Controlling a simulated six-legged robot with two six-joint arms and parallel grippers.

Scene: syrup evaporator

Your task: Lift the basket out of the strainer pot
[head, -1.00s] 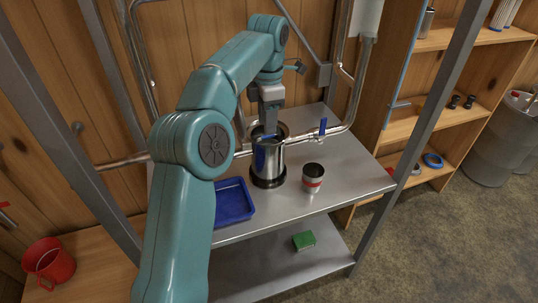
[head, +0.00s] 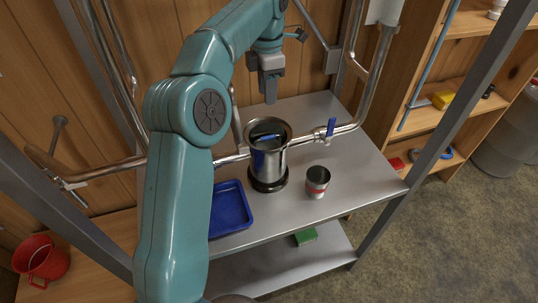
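The strainer pot (head: 268,168) is a shiny metal cylinder on a dark round base, upright on the steel table and open at the top. A blue handle piece (head: 267,137) shows inside its mouth. The basket itself is mostly hidden by the pot wall and shadow. My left gripper (head: 270,98) hangs above and behind the pot mouth, fingers pointing down, apart from the blue piece, with nothing seen hanging from it. Its fingers overlap from this side, so their opening does not show. My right gripper is out of view.
A blue tray (head: 230,210) lies left of the pot, and a metal cup with a red band (head: 317,182) stands right. A pipe with a blue-handled valve (head: 331,128) runs close by. Steel posts (head: 440,120) frame the table. A green block (head: 305,236) lies on the lower shelf.

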